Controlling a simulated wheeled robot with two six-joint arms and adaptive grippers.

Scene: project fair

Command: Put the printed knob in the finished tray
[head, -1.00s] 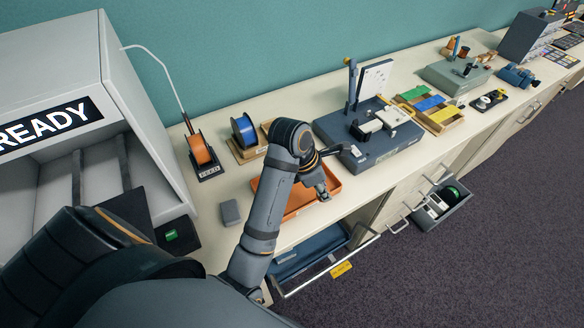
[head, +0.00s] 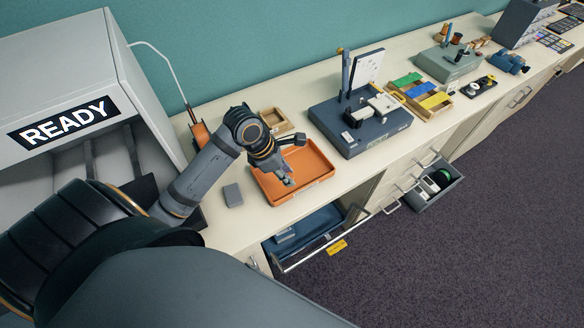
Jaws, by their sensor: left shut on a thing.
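The orange tray (head: 321,168), which I take as the finished tray, lies on the counter left of the dark blue machine. My left gripper (head: 287,181) is over this tray, pointing down, with its fingertips inside the rim outline. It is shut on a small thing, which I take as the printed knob. The fingers mostly cover it, and its shape and colour are too small to tell. I cannot tell whether it touches the tray floor. My right gripper is not in view.
A printer with a READY sign (head: 64,124) stands at the left. A small grey block (head: 232,195) lies left of the tray. A wooden holder (head: 275,121) is behind it. A dark blue machine (head: 360,122) stands to the right. Two drawers (head: 310,238) (head: 436,187) stand open.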

